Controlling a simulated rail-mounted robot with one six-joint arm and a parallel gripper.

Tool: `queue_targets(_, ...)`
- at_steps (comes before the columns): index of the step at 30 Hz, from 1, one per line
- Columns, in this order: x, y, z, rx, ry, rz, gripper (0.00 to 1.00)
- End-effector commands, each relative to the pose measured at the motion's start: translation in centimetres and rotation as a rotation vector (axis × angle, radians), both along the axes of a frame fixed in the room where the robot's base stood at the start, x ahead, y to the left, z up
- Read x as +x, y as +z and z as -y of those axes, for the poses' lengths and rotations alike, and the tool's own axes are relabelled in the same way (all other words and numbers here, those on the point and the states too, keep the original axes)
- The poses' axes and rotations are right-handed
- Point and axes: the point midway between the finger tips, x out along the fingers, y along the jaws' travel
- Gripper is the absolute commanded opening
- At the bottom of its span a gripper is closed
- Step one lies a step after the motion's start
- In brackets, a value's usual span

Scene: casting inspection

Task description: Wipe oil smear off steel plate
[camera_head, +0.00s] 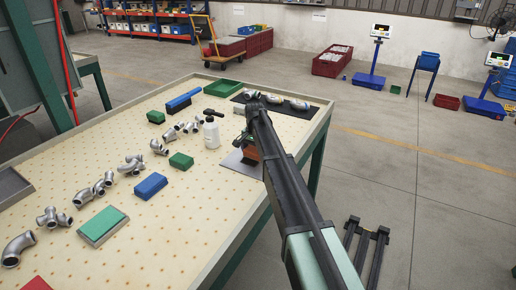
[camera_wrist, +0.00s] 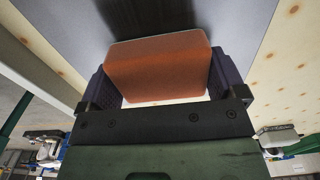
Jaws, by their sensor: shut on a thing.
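The steel plate (camera_head: 234,161) is a flat grey sheet on the perforated table, near its right edge. In the wrist view the plate (camera_wrist: 236,22) fills much of the background, with a dark streaky patch (camera_wrist: 145,14) at the top middle that looks like the oil smear. My gripper (camera_wrist: 160,78) is shut on an orange-brown sponge-like block (camera_wrist: 157,62), with a finger on each side. In the head view the block (camera_head: 250,153) is over the plate, partly hidden by my arm. I cannot tell whether it touches the plate.
A dark mat (camera_head: 285,113) with metal parts lies behind. Several pipe fittings (camera_head: 103,184), green blocks (camera_head: 181,160) and a blue block (camera_head: 150,186) are spread on the left. The table (camera_head: 165,240) has clear room in front.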

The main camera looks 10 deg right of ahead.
Motion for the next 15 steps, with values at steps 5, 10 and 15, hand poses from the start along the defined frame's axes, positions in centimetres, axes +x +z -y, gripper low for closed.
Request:
queue_targets(5,-0.2,0.0,-0.2,0.000,0.000,0.000,0.71)
queue_targets(10,-1.5,-0.2,-1.3,0.000,0.001,0.000,0.71)
queue_targets(15,-2.6,-0.3,-2.4,0.000,0.001,0.000,0.71)
